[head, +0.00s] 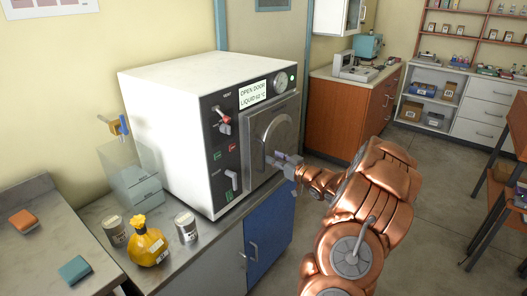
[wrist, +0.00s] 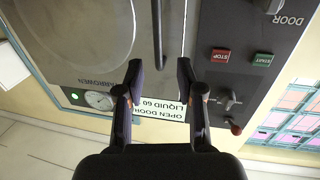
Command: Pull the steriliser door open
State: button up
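The steriliser (head: 165,125) is a white box on a counter with a dark front panel. Its grey door (head: 287,118) with a round raised middle looks shut; it also fills the upper left of the wrist view (wrist: 75,35). A dark upright bar handle (wrist: 157,30) runs along the door's edge in the wrist view. My gripper (wrist: 159,70) is open, one finger on each side of the handle's near end, with gaps on both sides. In the head view my gripper (head: 281,161) is at the door front and hides part of it. The display (head: 253,93) reads "OPEN DOOR LIQUID 60 °C".
The front panel carries a red-tipped lever (head: 224,119) and red and green buttons. A yellow bottle (head: 147,244), metal tins (head: 186,227) and a clear box (head: 138,185) stand left of the steriliser. The floor (head: 440,200) at the right is open, with a wooden cabinet (head: 350,115) behind.

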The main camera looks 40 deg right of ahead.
jog(key=shift+w+p, duration=1)
jog(key=shift+w, duration=2.6)
jog(key=shift+c, duration=0.2)
grip_shut()
